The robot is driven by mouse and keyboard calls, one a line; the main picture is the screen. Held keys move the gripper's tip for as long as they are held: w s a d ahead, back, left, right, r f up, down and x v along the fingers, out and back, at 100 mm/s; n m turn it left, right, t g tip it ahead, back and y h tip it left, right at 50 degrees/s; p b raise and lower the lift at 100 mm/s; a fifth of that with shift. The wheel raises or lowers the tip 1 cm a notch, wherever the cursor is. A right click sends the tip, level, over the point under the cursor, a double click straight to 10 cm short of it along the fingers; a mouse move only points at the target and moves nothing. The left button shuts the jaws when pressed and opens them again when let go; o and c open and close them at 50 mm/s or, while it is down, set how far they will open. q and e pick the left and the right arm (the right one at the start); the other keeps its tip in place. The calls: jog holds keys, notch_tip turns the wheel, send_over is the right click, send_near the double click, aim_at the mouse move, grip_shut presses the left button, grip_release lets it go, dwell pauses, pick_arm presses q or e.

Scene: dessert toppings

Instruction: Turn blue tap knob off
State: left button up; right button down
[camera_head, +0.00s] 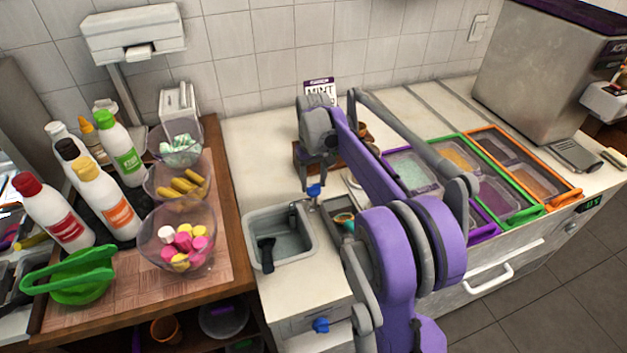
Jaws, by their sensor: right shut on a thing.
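The blue tap knob (314,190) sits at the back right corner of the small grey sink (252,222), beside a thin metal tap. My right gripper (314,180) points down from above and is shut on the blue knob; its fingertips are small in the picture and partly blend with the knob. A dark scoop-like tool (267,253) rests in the sink. Whether water runs cannot be made out. My left gripper does not show.
A second blue knob (321,325) is on the counter's front below the sink. Topping trays with green (517,216) and orange (566,200) frames lie to the right. Bottles (105,205) and a bowl of sweets (172,262) stand left. The counter behind the sink has free room.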

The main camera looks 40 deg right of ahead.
aim_at(313, 185)
jog(key=shift+c, duration=1.4)
grip_release()
jog(key=shift+r, duration=0.15)
notch_tip(313, 185, up, 11)
jog(key=shift+f+p, duration=0.2)
jog(key=shift+p, duration=0.2)
jog(key=shift+a, duration=0.1)
